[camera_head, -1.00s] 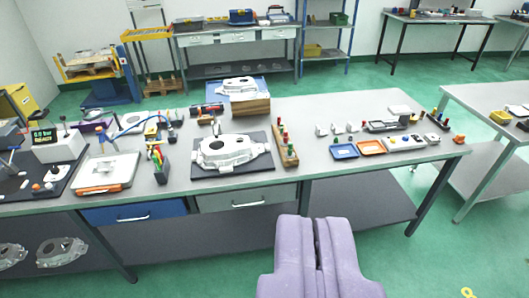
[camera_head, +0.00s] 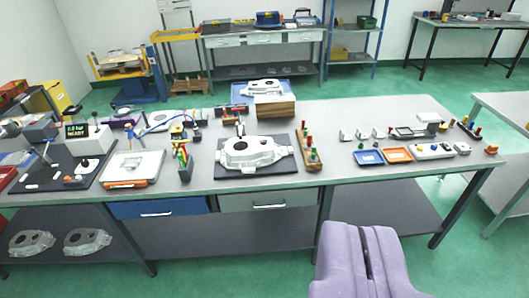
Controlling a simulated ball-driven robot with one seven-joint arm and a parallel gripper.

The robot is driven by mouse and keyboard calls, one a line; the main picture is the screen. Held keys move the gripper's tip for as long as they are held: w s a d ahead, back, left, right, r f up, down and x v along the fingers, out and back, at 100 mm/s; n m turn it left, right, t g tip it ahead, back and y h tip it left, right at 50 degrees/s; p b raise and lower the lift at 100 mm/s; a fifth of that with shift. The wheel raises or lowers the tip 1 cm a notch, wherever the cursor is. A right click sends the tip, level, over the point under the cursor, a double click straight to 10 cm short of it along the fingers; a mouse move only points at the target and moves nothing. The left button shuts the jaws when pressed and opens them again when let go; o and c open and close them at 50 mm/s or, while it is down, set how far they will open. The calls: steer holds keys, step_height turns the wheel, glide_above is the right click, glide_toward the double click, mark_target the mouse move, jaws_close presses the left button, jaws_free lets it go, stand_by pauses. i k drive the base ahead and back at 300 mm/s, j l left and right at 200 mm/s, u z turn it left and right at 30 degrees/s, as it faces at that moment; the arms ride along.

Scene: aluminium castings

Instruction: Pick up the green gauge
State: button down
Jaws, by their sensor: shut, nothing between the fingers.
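A wooden rack (camera_head: 313,163) holds several upright gauges with red and green tops, near the middle of the workbench. A green-topped gauge (camera_head: 312,155) seems to stand among them, but it is too small to make out clearly. My gripper (camera_head: 357,230) is the purple pair of fingers at the bottom, right of centre. It is shut and empty, with only a thin slit between the fingers. In the picture it is below the bench's front edge, well apart from the rack.
A large casting (camera_head: 252,153) lies on a dark plate left of the rack. A blue tray (camera_head: 368,157) and an orange tray (camera_head: 398,155) are to the right. A wooden block (camera_head: 275,107) stands behind. Green floor is clear in front of the bench (camera_head: 225,187).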

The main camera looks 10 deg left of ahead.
mark_target(312, 158)
steer(key=i+l+u, duration=0.1)
steer(key=i, duration=0.4)
steer(key=i+l, duration=0.2)
steer(key=i, duration=0.3)
steer(key=i+l+u, duration=0.15)
steer(key=i, duration=0.35)
steer(key=i+l+u, duration=0.1)
steer(key=i, duration=0.4)
steer(key=i+l, duration=0.35)
steer(key=i, duration=0.15)
steer(key=i+l+u, duration=0.15)
steer(key=i, duration=0.35)
steer(key=l, duration=0.1)
